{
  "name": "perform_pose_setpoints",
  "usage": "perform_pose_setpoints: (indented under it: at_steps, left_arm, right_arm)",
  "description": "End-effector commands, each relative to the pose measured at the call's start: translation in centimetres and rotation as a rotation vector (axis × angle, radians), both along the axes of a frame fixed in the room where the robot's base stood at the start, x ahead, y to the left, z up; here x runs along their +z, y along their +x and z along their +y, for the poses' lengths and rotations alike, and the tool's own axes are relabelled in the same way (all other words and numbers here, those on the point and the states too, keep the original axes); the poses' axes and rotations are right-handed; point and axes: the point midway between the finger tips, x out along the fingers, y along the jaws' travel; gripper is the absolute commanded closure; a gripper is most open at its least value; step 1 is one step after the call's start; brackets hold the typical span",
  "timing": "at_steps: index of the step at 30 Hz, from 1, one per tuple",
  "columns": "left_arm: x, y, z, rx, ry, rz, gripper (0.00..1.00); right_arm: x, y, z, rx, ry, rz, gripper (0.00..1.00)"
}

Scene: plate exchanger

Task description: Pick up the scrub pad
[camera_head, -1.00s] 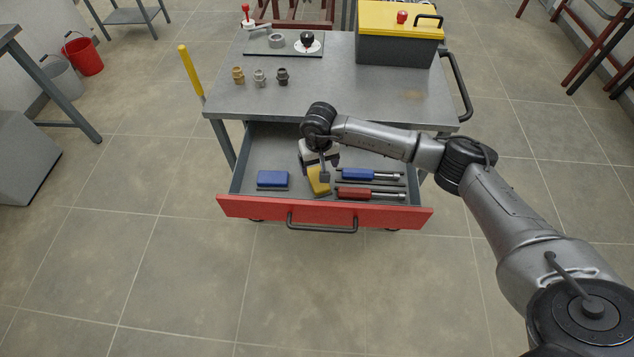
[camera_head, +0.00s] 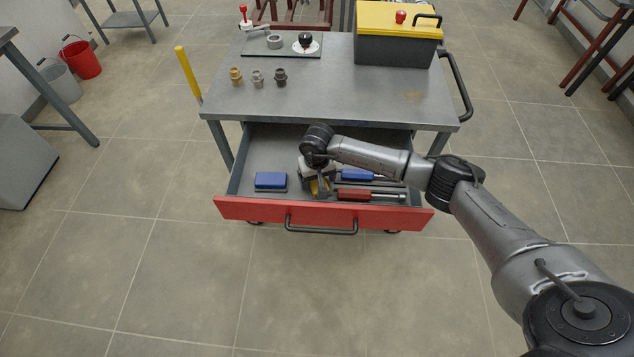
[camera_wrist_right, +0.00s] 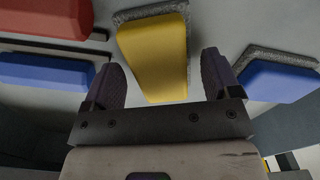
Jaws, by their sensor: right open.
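A yellow scrub pad (camera_head: 317,188) with a grey rough layer lies in the open drawer, mostly hidden by my right gripper (camera_head: 319,182) in the head view. In the right wrist view the yellow pad (camera_wrist_right: 155,58) lies between and ahead of the two dark fingers of my right gripper (camera_wrist_right: 163,75). The fingers are apart, with gaps on both sides of the pad, and hold nothing. A blue pad (camera_head: 271,180), also with a grey rough layer, lies at the drawer's left. My left gripper is out of view.
Blue-handled (camera_head: 357,175) and red-handled (camera_head: 354,195) tools lie close to the right of the yellow pad. The red drawer front (camera_head: 250,209) and the cart top (camera_head: 340,92) bound the drawer. Free drawer floor shows between the two pads.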

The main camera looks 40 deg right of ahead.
Motion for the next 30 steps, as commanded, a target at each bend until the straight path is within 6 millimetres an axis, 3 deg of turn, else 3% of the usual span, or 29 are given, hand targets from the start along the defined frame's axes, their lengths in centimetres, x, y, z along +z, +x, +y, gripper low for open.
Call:
perform_pose_setpoints:
  at_steps: [20,30]
  left_arm:
    - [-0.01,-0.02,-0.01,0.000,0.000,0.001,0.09]
    - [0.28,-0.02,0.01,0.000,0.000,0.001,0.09]
  right_arm:
    - [0.09,0.03,-0.01,0.000,0.000,-0.001,0.75]
    - [1.04,0.08,-0.03,0.000,0.000,-0.003,0.75]
